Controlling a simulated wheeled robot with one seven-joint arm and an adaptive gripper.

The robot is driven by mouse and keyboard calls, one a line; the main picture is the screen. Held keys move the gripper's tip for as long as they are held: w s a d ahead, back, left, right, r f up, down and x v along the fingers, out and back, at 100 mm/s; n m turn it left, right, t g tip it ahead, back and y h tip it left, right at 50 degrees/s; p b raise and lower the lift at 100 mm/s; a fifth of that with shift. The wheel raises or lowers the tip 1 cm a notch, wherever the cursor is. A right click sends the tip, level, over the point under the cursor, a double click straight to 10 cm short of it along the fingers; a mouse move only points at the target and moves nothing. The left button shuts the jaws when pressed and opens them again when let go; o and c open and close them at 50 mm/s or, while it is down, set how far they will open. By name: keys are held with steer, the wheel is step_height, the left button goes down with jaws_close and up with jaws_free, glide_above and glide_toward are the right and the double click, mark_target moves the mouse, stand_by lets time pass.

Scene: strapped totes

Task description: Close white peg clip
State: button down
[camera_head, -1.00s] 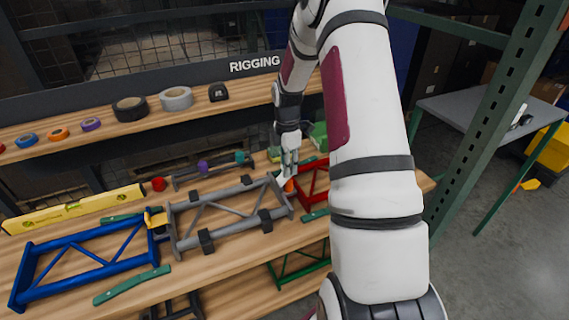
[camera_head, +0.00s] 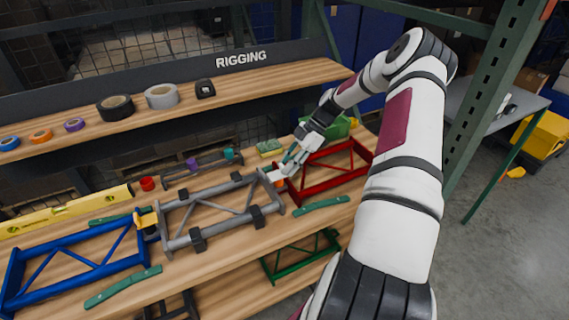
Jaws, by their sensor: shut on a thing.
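The white peg clip (camera_head: 276,174) is a small white piece at the right end of the grey truss frame (camera_head: 213,212), where that frame meets the red frame (camera_head: 325,172). My gripper (camera_head: 288,160) reaches down to it from the upper right, and its fingers are shut on the clip. The fingers partly cover the clip, so its exact angle is hard to tell. A small orange piece (camera_head: 279,183) shows just below the clip.
A yellow clip (camera_head: 147,219) sits between the blue frame (camera_head: 75,262) and the grey frame. Green straps (camera_head: 122,287) lie in front. Tape rolls (camera_head: 115,107) line the upper shelf.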

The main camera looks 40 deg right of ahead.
steer(key=shift+f+y, duration=0.25)
steer(key=shift+y, duration=0.05)
steer(key=c, duration=1.3)
jaws_free()
steer(key=shift+d, duration=0.1)
steer(key=v, duration=1.2)
steer(key=shift+s+f, duration=0.1)
